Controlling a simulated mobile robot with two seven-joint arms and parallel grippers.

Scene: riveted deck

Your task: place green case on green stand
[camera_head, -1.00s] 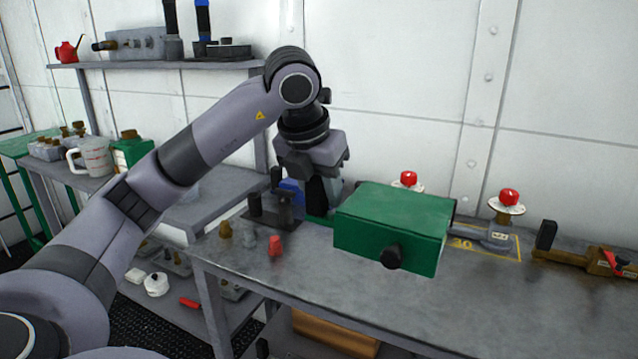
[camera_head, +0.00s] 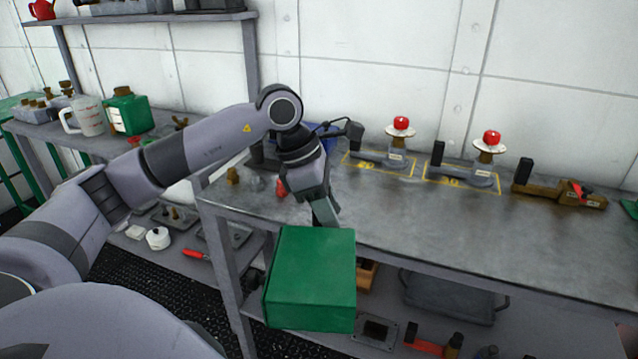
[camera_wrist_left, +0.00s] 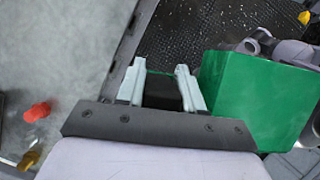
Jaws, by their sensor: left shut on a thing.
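The green case (camera_head: 312,275) is a box hanging in front of the bench's front edge in the head view. My left gripper (camera_head: 326,212) is shut on it at its upper side, with the case clear of the bench top. In the left wrist view the case (camera_wrist_left: 258,98) lies to the right of the fingers (camera_wrist_left: 162,88), which close on a dark part beside it. A green-legged stand (camera_head: 14,142) is partly seen at the far left; I cannot tell whether it is the task's green stand. My right gripper is not in view.
The metal bench (camera_head: 420,215) has a bare middle. Red-knobbed valves (camera_head: 487,160) and a brown tool (camera_head: 560,190) line its back. Small red and brown parts sit near its left corner. A measuring jug (camera_head: 88,117) and green can (camera_head: 128,112) stand on the left table.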

